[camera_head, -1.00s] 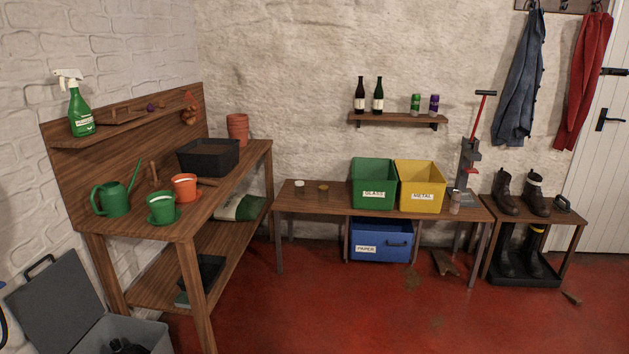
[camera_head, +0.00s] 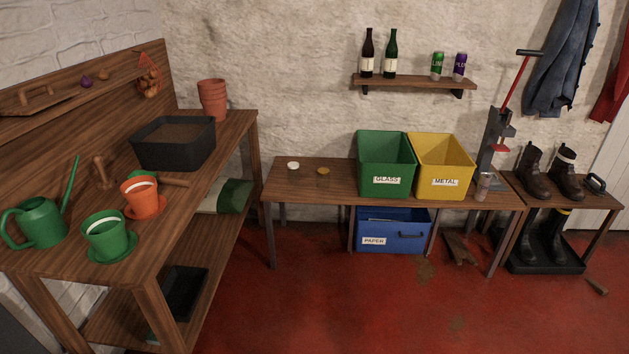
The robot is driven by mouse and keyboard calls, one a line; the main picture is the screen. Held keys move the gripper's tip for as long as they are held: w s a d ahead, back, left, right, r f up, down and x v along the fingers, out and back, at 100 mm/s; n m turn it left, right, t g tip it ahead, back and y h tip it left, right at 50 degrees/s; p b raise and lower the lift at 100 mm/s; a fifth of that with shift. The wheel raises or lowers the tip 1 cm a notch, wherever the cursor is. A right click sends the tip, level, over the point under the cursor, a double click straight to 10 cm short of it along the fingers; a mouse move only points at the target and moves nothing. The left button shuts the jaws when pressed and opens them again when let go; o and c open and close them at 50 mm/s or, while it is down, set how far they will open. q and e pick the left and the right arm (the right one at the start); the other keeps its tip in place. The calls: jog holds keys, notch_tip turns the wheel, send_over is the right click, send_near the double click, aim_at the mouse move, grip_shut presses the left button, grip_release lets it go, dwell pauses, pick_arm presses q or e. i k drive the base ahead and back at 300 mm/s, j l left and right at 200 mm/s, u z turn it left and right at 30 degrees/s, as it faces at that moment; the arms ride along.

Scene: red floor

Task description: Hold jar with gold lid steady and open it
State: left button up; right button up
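A small round thing with a gold top (camera_head: 323,171), which looks like the jar with the gold lid, stands on the left part of the low wooden bench (camera_head: 340,190). It is small in the view, and its glass body can hardly be made out. A similar small thing with a white top (camera_head: 293,165) stands just left of it, apart from it. Neither of my grippers shows in the head view.
A green GLASS bin (camera_head: 386,165) and a yellow METAL bin (camera_head: 445,168) stand right of the jars. A blue PAPER box (camera_head: 392,230) sits below. A potting bench (camera_head: 215,150) stands at left. Red floor (camera_head: 330,310) in front is clear.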

aim_at(324, 182)
jog(key=i+j+z, duration=0.15)
jog(key=i+j, duration=0.15)
jog(key=i+z, duration=0.45)
jog(key=i, duration=2.2)
